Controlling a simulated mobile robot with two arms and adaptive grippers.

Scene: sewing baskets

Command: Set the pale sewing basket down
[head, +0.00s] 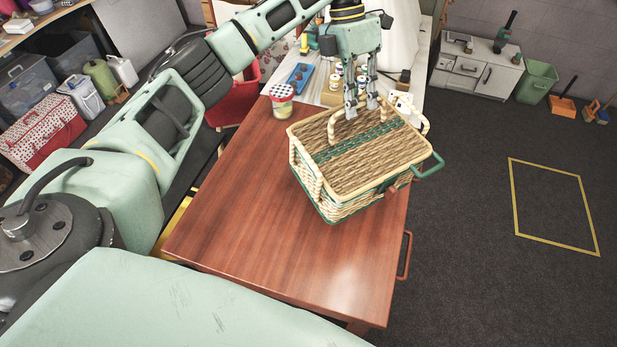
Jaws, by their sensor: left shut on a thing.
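The pale sewing basket (345,165) is woven straw with a green stripe across its lid and green trim. It is at the far right part of the brown wooden table (250,230), close to the right edge. My left gripper (361,108) points down over the lid and is shut on the basket's pale handle. The basket looks about level. I cannot tell whether its underside touches the table or hangs just above it. My right gripper is not in view.
Behind are a blue tray (299,77) and small jars. A red dotted basket (42,132) is at the left. The table's near part is bare. A yellow outline (513,200) marks clear floor at right.

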